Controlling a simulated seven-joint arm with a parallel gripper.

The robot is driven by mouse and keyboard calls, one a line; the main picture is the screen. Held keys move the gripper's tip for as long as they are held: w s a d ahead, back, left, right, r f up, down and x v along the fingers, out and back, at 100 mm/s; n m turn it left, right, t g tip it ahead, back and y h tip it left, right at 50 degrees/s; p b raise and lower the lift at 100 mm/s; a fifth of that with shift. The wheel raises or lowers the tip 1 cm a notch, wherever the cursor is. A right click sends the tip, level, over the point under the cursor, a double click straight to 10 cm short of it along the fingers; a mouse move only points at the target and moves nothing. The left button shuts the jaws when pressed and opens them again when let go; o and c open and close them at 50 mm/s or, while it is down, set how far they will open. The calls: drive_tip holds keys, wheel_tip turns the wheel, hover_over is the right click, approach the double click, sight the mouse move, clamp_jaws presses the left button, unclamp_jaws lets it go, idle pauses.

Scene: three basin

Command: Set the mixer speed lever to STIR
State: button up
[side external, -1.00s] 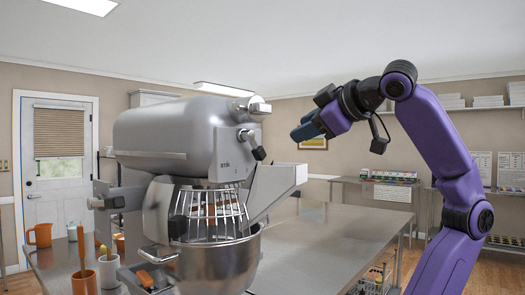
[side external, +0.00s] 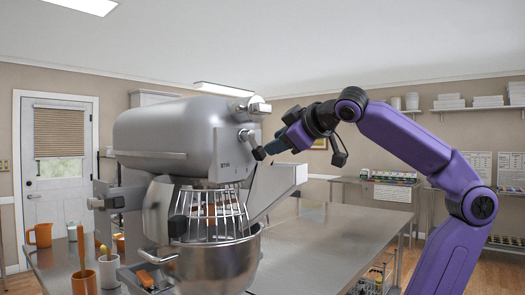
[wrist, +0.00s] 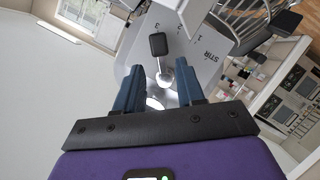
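The steel stand mixer (side external: 170,135) stands on the metal table at left of centre in the side view. Its speed lever has a black knob (side external: 258,154) on the side of the head; the knob also shows in the wrist view (wrist: 158,44), above a shiny round pivot (wrist: 168,76). The STIR label (wrist: 209,53) is on the plate to the right of the lever in the wrist view, with numerals higher up. The lever does not point at STIR. My gripper (side external: 268,149) is close to the knob, its two blue fingers (wrist: 160,82) apart with nothing clamped. Contact cannot be told.
The wire guard (side external: 210,205) and bowl (side external: 215,262) are below the mixer head. A metal chute (side external: 272,188) sticks out just under my gripper. Cups (side external: 108,270) stand at left. The tabletop (side external: 330,235) right of the mixer is clear.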

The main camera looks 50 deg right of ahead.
sight(261, 150)
drive_tip(key=x, duration=0.7)
clamp_jaws()
